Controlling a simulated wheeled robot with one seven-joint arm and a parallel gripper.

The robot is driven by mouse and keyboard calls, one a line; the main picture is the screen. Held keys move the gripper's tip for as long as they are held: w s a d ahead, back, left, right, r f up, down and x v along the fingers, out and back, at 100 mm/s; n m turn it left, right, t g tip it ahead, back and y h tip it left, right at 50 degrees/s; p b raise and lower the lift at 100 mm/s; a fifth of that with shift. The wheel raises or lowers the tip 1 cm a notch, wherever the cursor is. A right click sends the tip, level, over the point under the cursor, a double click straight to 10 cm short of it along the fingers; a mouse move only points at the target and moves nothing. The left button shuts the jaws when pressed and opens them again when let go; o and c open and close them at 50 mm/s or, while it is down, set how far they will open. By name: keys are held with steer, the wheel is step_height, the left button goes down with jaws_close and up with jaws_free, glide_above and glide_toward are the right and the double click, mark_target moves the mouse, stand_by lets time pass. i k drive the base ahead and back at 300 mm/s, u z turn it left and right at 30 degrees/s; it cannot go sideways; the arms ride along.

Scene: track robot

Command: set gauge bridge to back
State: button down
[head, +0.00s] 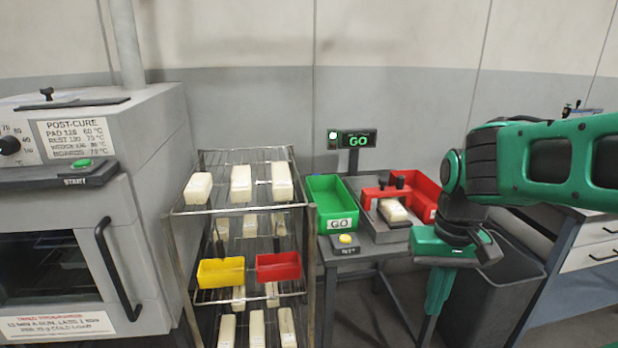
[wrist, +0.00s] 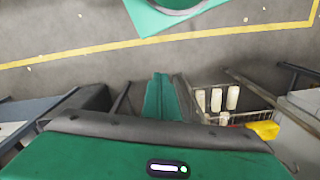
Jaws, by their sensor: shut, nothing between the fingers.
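The gauge bridge (head: 375,193) looks like a red piece with black knobs on the gauge stand, in the head view. A cream block (head: 394,211) lies at it, on the grey plate. I cannot tell the bridge's exact setting. My gripper (head: 434,305) points down in front of the stand's right side, clear of the bridge. Its green fingers are together and empty, and they also show in the wrist view (wrist: 160,95). The bridge is not visible in the wrist view.
A green bin (head: 325,190) marked GO and a red bin (head: 430,188) flank the gauge. A display (head: 357,139) reads GO. A wire rack (head: 245,208) with cream blocks stands left, beside the oven (head: 130,195). A dark waste bin (head: 490,290) stands right.

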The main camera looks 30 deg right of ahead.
mark_target(400, 189)
steer(key=z, duration=0.55)
steer(key=k, duration=1.2)
steer(key=z, duration=0.4)
steer(key=i, duration=0.35)
steer(key=u, duration=0.9)
steer(key=i, duration=1.5)
steer(key=z, duration=0.05)
